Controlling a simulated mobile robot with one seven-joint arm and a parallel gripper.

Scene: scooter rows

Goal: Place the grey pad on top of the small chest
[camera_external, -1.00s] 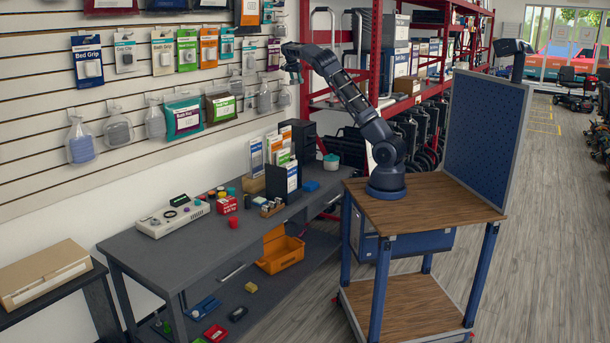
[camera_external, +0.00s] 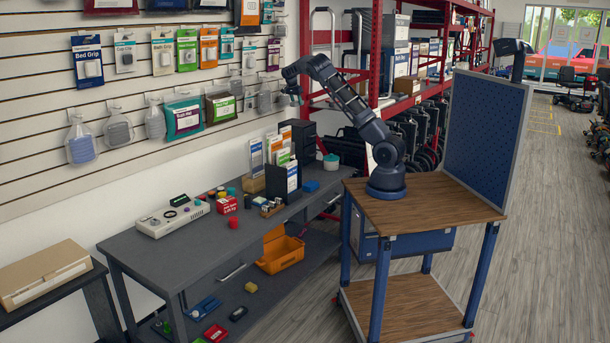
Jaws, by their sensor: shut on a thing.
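My gripper (camera_external: 294,93) is at the slatted wall, above and a little left of the small chest. It is shut on what looks like the grey pad (camera_external: 283,100), a small grey piece at the right end of the lower row of hanging goods. The jaws are tiny here and partly merge with the pad, so the exact grip is hard to see. The small chest (camera_external: 304,140) is a dark, upright drawer unit at the back of the grey bench. Its top looks clear.
Hanging packs, such as a clear pouch (camera_external: 264,100), are close left of my gripper. Below, brochures in a dark holder (camera_external: 284,178) stand in front of the chest on the bench (camera_external: 200,245). A red shelf upright (camera_external: 304,60) rises close to the right.

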